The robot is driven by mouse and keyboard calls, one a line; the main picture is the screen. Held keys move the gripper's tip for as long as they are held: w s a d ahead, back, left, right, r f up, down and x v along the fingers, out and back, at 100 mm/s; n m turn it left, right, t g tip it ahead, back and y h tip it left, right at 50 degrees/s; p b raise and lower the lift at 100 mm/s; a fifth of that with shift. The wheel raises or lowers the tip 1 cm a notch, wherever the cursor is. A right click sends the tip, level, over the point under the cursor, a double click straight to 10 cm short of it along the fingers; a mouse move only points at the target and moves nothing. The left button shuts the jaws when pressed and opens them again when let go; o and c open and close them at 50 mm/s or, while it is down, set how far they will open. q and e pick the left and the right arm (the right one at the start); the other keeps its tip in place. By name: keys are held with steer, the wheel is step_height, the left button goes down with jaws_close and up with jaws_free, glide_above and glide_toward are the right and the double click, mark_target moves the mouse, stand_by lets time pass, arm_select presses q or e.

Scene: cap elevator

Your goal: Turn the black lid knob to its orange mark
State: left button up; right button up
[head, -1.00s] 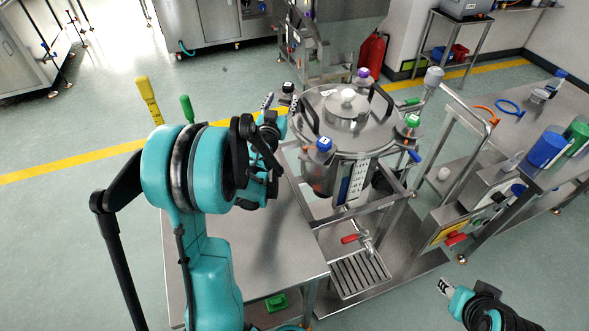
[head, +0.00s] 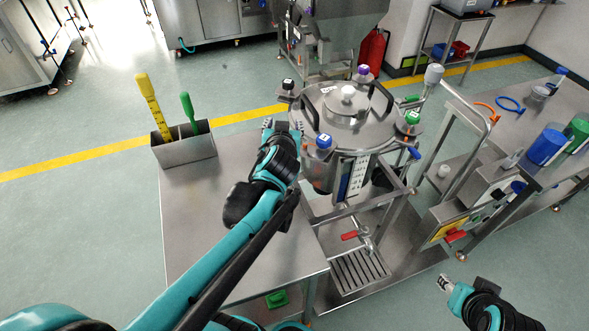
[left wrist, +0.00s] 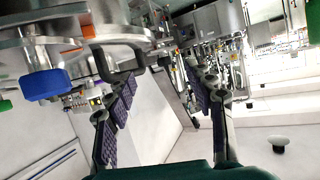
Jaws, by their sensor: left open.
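The black lid knob (head: 288,85) stands at the left rear rim of the round steel vessel lid (head: 325,112) in the head view. It has a pale mark on top; I cannot make out its orange mark. My left gripper (head: 283,126) is open and empty, below and in front of the black knob and apart from it, left of the blue knob (head: 323,141). In the left wrist view its two fingers (left wrist: 163,98) are spread, with the blue knob (left wrist: 47,84) at the left. My right gripper (head: 445,284) is at the lower right, far from the vessel; its jaws are too small to read.
Purple (head: 364,71) and green (head: 412,118) knobs also ring the lid, with black lid handles (head: 381,98) between. A steel bin (head: 185,150) holds yellow- and green-handled tools on the side table (head: 200,205). The table is otherwise mostly clear.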

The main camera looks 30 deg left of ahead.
mark_target(286, 85)
arm_select(q)
steer(key=s+d+f+m+g+h, duration=0.2)
steer(key=s+d+f, duration=0.3)
steer(key=s+d, duration=0.3)
steer(key=shift+s+g+h, duration=0.2)
steer(key=shift+g+h, duration=0.1)
steer(key=shift+h, duration=0.3)
steer(key=shift+o, duration=0.2)
steer(key=shift+f, duration=0.1)
